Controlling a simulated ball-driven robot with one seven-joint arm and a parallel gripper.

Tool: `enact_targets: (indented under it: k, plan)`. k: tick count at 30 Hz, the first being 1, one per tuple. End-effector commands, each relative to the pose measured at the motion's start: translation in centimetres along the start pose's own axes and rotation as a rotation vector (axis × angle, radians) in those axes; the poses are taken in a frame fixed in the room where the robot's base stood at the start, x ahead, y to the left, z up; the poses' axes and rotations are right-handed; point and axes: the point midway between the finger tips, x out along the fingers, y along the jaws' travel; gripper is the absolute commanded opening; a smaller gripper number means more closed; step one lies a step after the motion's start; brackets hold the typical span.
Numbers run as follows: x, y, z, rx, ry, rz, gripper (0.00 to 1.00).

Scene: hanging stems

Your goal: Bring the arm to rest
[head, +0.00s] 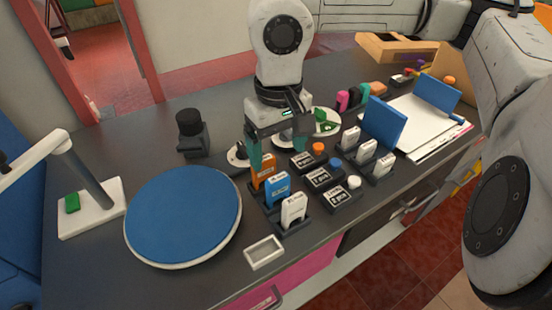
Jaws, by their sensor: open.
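My gripper (279,154) hangs fingers down over the dark table near the middle of the head view. Its two teal fingers are spread apart, with nothing seen held between them. The left fingertip shows right beside the top of an orange block (263,178); I cannot tell whether they touch. A blue block (277,189) and a white block (293,210) stand in a row in front of the orange one, in dark holders. My arm comes down from the top of the view.
Black labelled boxes (320,178) and several white blocks (367,151) stand right of my gripper. A round blue disc (183,215) lies left, with a small empty tray (264,252) near the front edge. A blue panel (384,122) stands upright right. Bare table (110,155) shows at left.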

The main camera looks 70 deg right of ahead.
Motion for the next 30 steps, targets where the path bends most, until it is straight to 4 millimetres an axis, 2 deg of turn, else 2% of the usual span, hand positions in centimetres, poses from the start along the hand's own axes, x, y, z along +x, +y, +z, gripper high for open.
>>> enact_targets:
  k: [11, 20, 30]
  plan:
    - [-0.9, 0.0, 0.0, 0.000, 0.000, 0.000, 0.85]
    - [-6.0, 0.0, 0.0, 0.000, 0.000, 0.000, 0.85]
    - [-9.1, 0.0, 0.0, 0.000, 0.000, 0.000, 0.85]
